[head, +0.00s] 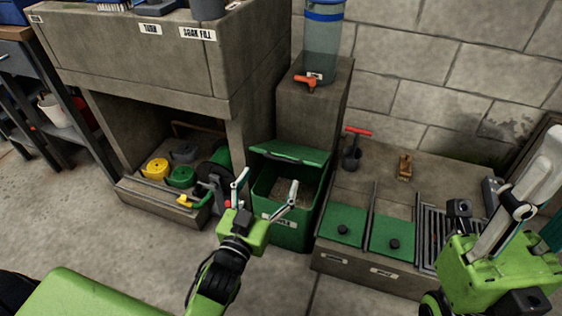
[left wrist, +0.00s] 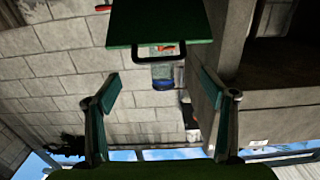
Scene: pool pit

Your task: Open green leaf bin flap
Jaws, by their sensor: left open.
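The green leaf bin (head: 284,231) stands in the middle of the head view, below the grey pedestal. Its green flap (head: 291,152) is raised at the back, and brownish contents show inside the bin. My left gripper (head: 268,181) is open and empty in front of the bin, its fingers overlapping the bin's opening in the picture. In the left wrist view, a green panel with a dark handle, seemingly the flap (left wrist: 158,22), lies beyond the open fingers (left wrist: 160,85), apart from them. My right gripper (head: 505,225) is partly seen at the right edge; its jaw opening is unclear.
A blue-banded water container (head: 323,45) with an orange tap stands on the pedestal (head: 310,108). Right of the bin is a low concrete ledge with green lids (head: 342,225) and a grate (head: 438,228). Hoses (head: 181,176) lie under the sink bench at left.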

